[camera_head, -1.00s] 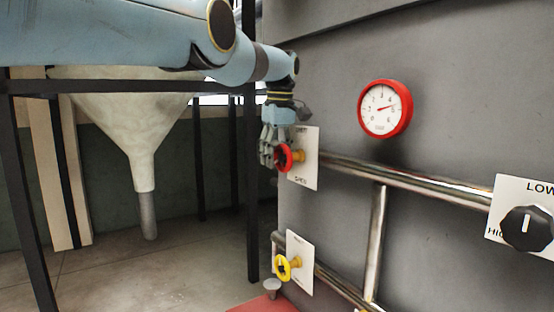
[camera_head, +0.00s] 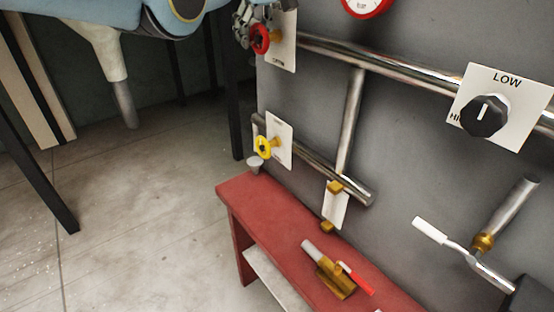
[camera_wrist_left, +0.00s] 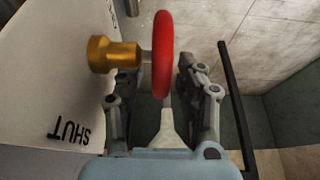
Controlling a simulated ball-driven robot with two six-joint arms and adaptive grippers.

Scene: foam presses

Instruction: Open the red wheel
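The red wheel (camera_head: 260,39) is on a brass stem in front of a white plate (camera_head: 284,48) near the top of the head view. In the left wrist view the red wheel (camera_wrist_left: 162,55) shows edge-on, with its brass stem (camera_wrist_left: 112,54) to the left and "SHUT" on the plate (camera_wrist_left: 45,85). My left gripper (camera_head: 243,24) is at the wheel, partly cut off by the top edge of the head view. In the wrist view its fingers (camera_wrist_left: 157,88) stand apart on either side of the wheel, with gaps visible. My right gripper is not in view.
A yellow wheel (camera_head: 264,148) sits on a lower plate. Steel pipes (camera_head: 400,72) run along the grey wall. A black knob (camera_head: 485,115) is at right. A red bench (camera_head: 240,192) with a brass valve (camera_head: 335,278) stands below.

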